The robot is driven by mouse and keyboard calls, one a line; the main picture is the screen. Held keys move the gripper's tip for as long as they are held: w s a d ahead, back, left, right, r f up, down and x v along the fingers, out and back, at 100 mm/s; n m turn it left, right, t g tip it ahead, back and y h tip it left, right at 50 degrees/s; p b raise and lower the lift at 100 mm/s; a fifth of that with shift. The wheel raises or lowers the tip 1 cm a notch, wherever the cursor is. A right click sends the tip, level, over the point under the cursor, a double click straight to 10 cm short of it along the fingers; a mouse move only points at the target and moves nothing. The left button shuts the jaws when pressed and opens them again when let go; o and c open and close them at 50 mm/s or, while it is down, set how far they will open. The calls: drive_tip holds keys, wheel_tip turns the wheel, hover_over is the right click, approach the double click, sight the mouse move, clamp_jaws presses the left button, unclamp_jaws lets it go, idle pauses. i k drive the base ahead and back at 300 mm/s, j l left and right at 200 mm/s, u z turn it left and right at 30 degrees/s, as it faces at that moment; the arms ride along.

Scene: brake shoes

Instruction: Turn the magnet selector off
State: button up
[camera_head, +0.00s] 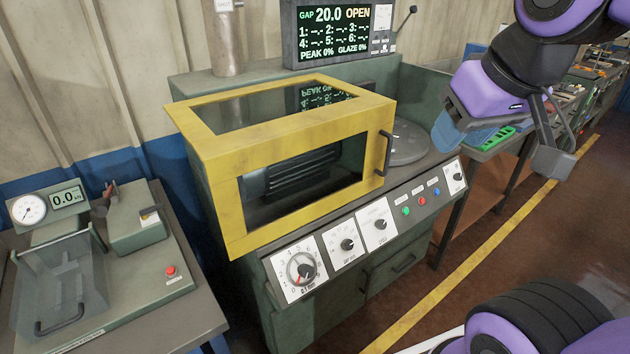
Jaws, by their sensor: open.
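The control panel (330,252) slopes along the front of the green machine. A small dark knob on a white plate (455,177) sits at its right end, beside the coloured buttons. Larger dial plates are to the left: a big handwheel-like dial (301,268), a middle knob (347,244) and another knob (380,224). The lettering is too small to read, so I cannot tell which is the magnet selector or its setting. My gripper (512,143) is open at the upper right, above and right of the right-end knob and apart from it.
A yellow-framed guard (225,170) with a handle covers the left of the machine; a round grey plate (408,143) is beside it. A display (340,30) reads GAP 20.0 OPEN. A gauge bench (190,305) stands left. Floor is clear around the yellow line (470,248).

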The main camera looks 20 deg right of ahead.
sight(458, 176)
drive_tip(key=z, duration=1.25)
drive_tip(key=i+l+u, duration=0.1)
drive_tip(key=i+u, duration=0.2)
drive_tip(key=i+l+u, duration=0.25)
drive_tip(key=i, duration=0.3)
